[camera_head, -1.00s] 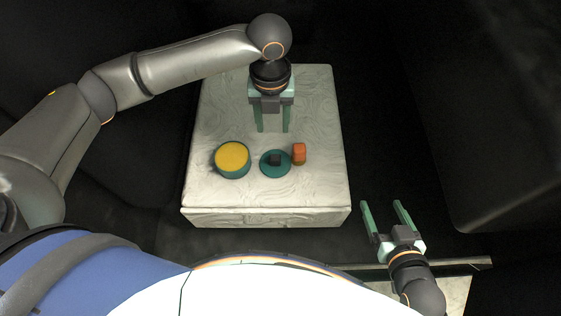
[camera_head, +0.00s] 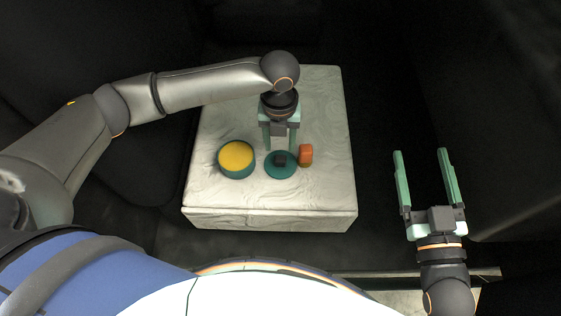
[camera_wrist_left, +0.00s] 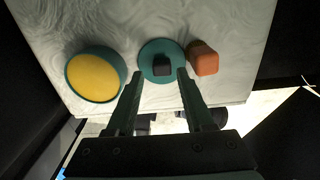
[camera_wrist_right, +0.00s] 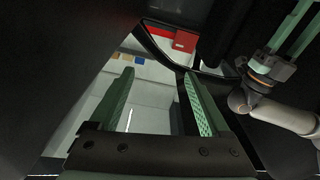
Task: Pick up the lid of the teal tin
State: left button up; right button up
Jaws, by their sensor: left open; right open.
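The lid (camera_head: 281,170) is a flat teal disc with a dark square knob (camera_head: 280,160), lying on the pale block-like table. It also shows in the left wrist view (camera_wrist_left: 150,48), with its knob (camera_wrist_left: 162,67) just beyond and between the fingertips. The teal tin (camera_head: 237,160) stands to its left, open at the top with a yellow inside; it also shows in the left wrist view (camera_wrist_left: 95,75). My left gripper (camera_head: 280,147) is open, its fingers pointing down at the lid's far side. My right gripper (camera_head: 423,153) is open and empty, off the table's right side.
An orange block (camera_head: 306,154) stands close at the lid's right edge and also shows in the left wrist view (camera_wrist_left: 202,58). The table (camera_head: 215,190) is otherwise clear, with free room at its far end and near edge.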

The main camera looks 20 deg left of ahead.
aim_at(281, 155)
pick_arm(q)
notch_tip(281, 155, down, 4)
jog(key=shift+d+f+b, duration=0.1)
jog(key=shift+f+b, duration=0.15)
jog(key=shift+b, duration=0.55)
pick_arm(e)
notch_tip(281, 155, up, 10)
jog(key=s+n+t+y, duration=0.2)
jog(key=n+t+y, duration=0.1)
jog(key=y, duration=0.1)
jog(key=shift+s+a, duration=0.25)
jog(key=shift+a, duration=0.2)
pick_arm(q)
jog(key=shift+w, duration=0.1)
grip_shut()
